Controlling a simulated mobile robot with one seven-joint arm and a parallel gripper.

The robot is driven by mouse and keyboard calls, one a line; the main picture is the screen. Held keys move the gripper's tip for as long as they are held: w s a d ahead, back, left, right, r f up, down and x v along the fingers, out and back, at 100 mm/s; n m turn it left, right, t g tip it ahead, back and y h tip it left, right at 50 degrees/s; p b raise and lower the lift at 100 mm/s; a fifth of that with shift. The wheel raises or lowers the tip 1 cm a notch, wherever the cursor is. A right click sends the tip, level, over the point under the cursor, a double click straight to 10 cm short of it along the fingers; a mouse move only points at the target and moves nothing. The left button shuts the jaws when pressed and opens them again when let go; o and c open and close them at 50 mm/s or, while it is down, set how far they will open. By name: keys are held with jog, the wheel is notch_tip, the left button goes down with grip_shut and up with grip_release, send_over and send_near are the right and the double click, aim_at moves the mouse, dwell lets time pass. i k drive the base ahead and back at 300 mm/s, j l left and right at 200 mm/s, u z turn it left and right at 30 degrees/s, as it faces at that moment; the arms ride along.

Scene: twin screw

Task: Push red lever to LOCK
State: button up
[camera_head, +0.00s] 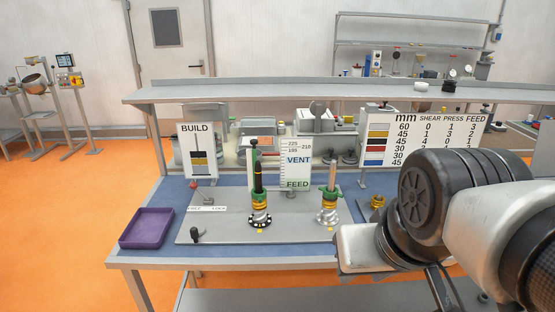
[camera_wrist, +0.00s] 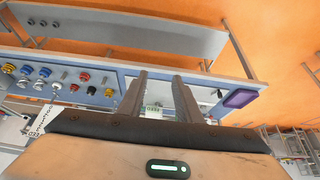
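The small lever (camera_head: 203,196) with a red tip stands on the left back part of the grey plate (camera_head: 290,233) in the head view. Its tip leans to the left. A white label (camera_head: 207,208) in front of it reads LOCK at its right end; its left word is hard to read. In the wrist view my gripper (camera_wrist: 160,80) is open, with a clear gap between its two dark fingers and nothing held. The bench shows beyond the fingers, and I cannot make out the red lever there. In the head view my arm is at the right, well away from the lever.
A purple tray (camera_head: 147,228) lies left of the plate. A black-knobbed handle (camera_head: 196,235) is at the plate's front left. Two upright screw posts (camera_head: 259,190) (camera_head: 329,193) and the VENT/FEED board (camera_head: 298,165) stand right of the lever. A BUILD sign (camera_head: 199,150) stands behind it.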

aim_at(193, 186)
jog(key=i+j, duration=0.15)
jog(key=j, duration=0.25)
jog(key=i+j, duration=0.2)
jog(key=j, duration=0.15)
jog(key=i+j, duration=0.15)
jog(key=j, duration=0.25)
jog(key=u, duration=0.05)
